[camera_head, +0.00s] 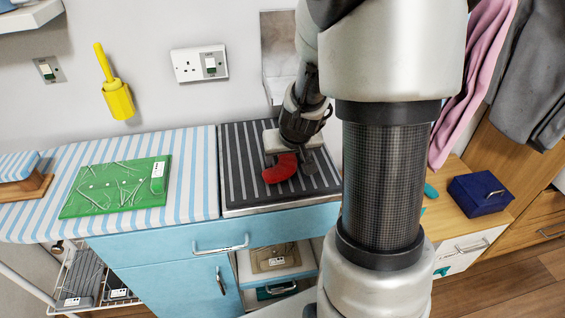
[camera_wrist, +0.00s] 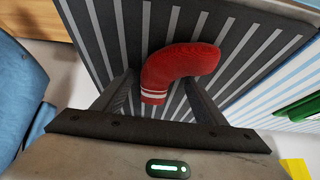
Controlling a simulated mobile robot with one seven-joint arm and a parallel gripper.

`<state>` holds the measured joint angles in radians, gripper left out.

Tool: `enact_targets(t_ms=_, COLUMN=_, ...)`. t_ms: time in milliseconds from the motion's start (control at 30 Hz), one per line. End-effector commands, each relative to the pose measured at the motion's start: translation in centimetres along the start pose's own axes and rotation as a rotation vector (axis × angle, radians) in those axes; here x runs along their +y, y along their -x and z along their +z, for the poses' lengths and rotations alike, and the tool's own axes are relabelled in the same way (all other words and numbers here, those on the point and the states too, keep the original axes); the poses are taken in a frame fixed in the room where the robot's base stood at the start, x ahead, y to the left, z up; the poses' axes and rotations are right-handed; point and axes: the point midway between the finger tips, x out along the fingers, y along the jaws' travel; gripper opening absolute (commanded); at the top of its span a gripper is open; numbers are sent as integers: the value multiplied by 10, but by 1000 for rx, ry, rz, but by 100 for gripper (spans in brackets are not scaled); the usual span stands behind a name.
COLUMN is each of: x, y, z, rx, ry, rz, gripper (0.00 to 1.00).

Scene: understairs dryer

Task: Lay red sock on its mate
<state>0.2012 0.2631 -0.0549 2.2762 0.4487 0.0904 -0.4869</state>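One red sock (camera_head: 280,168) lies bent on the dark striped surface (camera_head: 237,190). In the wrist view the red sock (camera_wrist: 182,66) shows a cuff with white bands pointing toward my gripper. My gripper (camera_wrist: 160,82) is open, with one finger on each side of the cuff and small gaps showing. In the head view my gripper (camera_head: 296,160) is low over the sock, pointing down. I cannot tell how far the fingertips are above the surface. No second red sock can be made out in either view.
A dark blue box (camera_head: 481,192) stands on the wooden unit at right. Pink cloth (camera_head: 474,75) and grey cloth (camera_head: 530,80) hang above it. My arm hides the middle right.

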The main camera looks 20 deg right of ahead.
Motion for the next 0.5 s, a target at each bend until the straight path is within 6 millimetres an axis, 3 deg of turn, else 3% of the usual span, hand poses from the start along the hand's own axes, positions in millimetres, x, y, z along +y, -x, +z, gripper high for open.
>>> enact_targets(t_ms=33, x=0, y=0, z=0, rx=0, ry=0, rz=0, gripper=56)
enact_targets(t_ms=200, x=0, y=0, z=0, rx=-1, ry=0, rz=0, gripper=28)
enact_targets(t_ms=500, x=0, y=6, z=-3, rx=0, ry=2, rz=0, gripper=24)
